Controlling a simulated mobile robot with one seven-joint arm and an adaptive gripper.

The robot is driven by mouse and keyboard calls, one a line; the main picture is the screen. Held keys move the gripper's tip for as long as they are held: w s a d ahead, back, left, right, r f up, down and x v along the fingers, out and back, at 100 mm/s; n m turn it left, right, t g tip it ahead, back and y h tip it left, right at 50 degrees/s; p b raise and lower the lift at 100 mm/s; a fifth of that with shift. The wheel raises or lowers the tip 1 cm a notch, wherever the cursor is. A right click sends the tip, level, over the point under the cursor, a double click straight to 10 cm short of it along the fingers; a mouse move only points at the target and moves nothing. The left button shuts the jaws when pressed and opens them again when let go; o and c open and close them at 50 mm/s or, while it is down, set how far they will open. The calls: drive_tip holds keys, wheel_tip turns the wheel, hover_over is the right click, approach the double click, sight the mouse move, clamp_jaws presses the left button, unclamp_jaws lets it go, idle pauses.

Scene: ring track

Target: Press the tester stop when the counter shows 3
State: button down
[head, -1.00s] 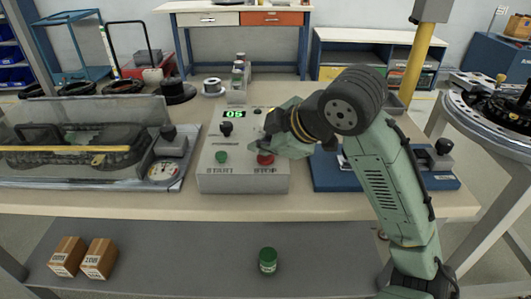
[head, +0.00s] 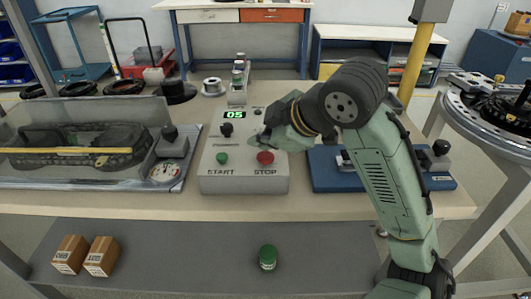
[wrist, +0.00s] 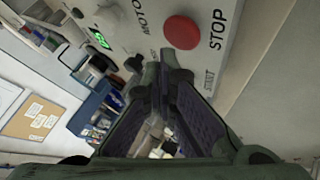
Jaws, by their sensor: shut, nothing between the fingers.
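The tester box (head: 243,184) stands on the bench with a lit green counter (head: 235,114) that reads 05. The green START button (head: 222,158) is at its left, the red STOP button (head: 265,157) at its right. My gripper (head: 260,140) is shut and empty, just behind and above the STOP button and apart from it. In the wrist view, the fingertips (wrist: 168,72) lie beside the red button (wrist: 182,32), with bare panel showing between them. The counter (wrist: 98,38) is there too, but too slanted to read.
A black knob (head: 226,129) stands up from the panel below the counter. A clear-covered case (head: 75,150) and a gauge block (head: 170,155) lie to the left. A blue fixture (head: 325,172) lies to the right. The bench front is clear.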

sight(264, 158)
drive_tip(key=shift+r+p, duration=2.1)
drive_tip(key=shift+r, duration=0.45)
drive_tip(key=shift+s+d+f, duration=0.1)
